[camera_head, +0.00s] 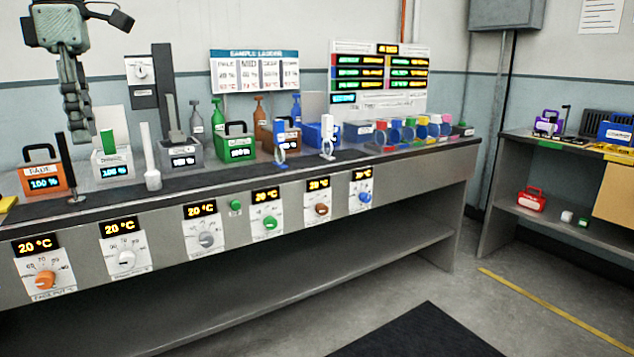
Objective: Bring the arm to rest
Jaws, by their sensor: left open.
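My left gripper (78,118) hangs at the upper left, fingers pointing down, above the back of the long bench. It is open and I see nothing between its fingers. Below it, an orange module (45,178) with a dark handle stands at the bench's left end, beside a white module (112,165) with a green block. The gripper appears apart from both. My right gripper is not in view.
A grey module (181,153), a green module (236,147) and a blue module (318,135) stand along the bench (330,168). Several dials line its front. A side shelf (560,215) holds a red case (531,198).

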